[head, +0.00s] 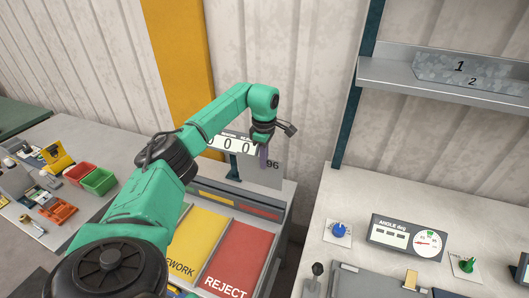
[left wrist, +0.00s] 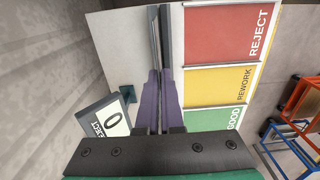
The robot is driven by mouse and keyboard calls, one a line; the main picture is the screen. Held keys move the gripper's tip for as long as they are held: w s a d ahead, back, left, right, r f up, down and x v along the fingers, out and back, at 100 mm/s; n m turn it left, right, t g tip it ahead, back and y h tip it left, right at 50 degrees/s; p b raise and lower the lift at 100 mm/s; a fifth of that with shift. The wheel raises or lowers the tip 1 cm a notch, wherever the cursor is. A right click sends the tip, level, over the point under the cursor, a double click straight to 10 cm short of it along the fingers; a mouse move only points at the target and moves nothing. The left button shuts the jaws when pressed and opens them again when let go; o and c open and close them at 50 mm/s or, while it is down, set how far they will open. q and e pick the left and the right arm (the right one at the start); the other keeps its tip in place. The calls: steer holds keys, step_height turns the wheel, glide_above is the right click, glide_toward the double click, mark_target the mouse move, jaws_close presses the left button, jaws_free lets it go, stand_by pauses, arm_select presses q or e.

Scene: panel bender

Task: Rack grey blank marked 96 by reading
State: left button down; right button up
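In the head view my left gripper (head: 264,153) points down and is shut on the grey blank (head: 275,180) marked 96. The blank hangs upright in the air above the back of the sorting bench, beside the counter display (head: 231,144). In the left wrist view the purple fingers of my left gripper (left wrist: 157,78) are close together, and the blank (left wrist: 153,45) shows as a thin strip, edge-on, between them. The yellow REWORK area (head: 199,240) and red REJECT area (head: 239,257) lie in front; the green GOOD area (left wrist: 212,120) shows in the wrist view. My right gripper is out of view.
An angle readout with a dial (head: 408,238) stands on the right bench between blue (head: 339,230) and green (head: 466,264) knobs. A steel shelf (head: 440,83) carries a plate labelled 1 and 2. Red and green bins (head: 98,181) stand on the left bench.

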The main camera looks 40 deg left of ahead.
mark_target(264, 180)
arm_select(q)
step_height(264, 180, down, 9)
steer(key=b, duration=0.4)
step_height(264, 180, down, 4)
steer(key=b, duration=0.3)
steer(key=shift+s+d, duration=0.1)
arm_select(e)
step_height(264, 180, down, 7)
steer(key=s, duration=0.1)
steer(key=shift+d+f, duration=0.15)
arm_select(q)
steer(key=shift+s+d+r, duration=0.1)
steer(key=shift+r, duration=0.05)
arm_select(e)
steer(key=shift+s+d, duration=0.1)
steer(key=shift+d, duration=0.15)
arm_select(q)
steer(key=shift+f+b, duration=0.65)
steer(key=shift+f, duration=0.05)
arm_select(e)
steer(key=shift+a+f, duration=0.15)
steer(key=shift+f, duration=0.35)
